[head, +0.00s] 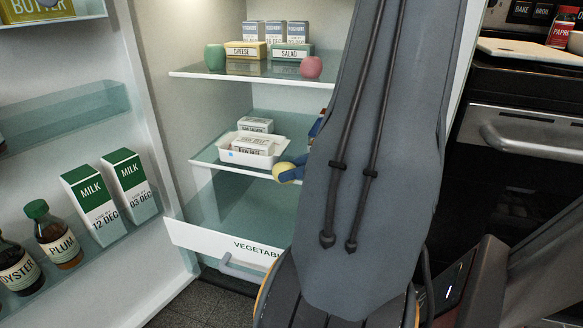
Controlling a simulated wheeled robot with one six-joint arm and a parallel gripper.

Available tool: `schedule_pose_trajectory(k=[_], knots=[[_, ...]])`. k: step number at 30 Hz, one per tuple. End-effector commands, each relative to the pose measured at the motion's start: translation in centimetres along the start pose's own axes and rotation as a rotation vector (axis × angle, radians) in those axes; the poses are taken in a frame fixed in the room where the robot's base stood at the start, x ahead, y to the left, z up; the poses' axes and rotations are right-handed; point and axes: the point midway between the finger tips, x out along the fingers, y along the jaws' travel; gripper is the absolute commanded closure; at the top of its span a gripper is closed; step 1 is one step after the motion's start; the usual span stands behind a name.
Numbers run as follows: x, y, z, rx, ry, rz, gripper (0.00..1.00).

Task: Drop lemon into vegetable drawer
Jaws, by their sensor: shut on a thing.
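The vegetable drawer (205,239) is below and in front of that shelf. It has a white front with a handle and the partly covered word "VEGETABL". The drawer appears pulled out, with its greenish inside showing. The lemon looks to be above the drawer's inside, but its exact height and depth are hard to tell. My arm hides the drawer's right part.
A white tray (231,157) with labelled packs sits on the lower shelf, left of the lemon. The upper shelf (203,72) holds cheese, salad, yoghurt-like cartons and round items. The open fridge door, left, holds milk cartons (93,204) and bottles (56,236). An oven (530,150) stands right.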

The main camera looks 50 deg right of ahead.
Motion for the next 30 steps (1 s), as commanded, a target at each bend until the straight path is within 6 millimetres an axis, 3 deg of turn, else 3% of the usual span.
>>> schedule_pose_trajectory(k=[10,21,22,24,26,30], knots=[[1.6,0.6,3.6,0.000,0.001,-0.001,0.84],[1.8,0.6,4.1,-0.001,0.000,0.000,0.84],[1.8,0.6,4.1,-0.001,0.000,0.000,0.57],[1.8,0.6,4.1,-0.001,0.000,0.000,0.45],[1.8,0.6,4.1,-0.001,0.000,0.000,0.38],[1.8,0.6,4.1,0.000,0.000,0.000,0.38]])
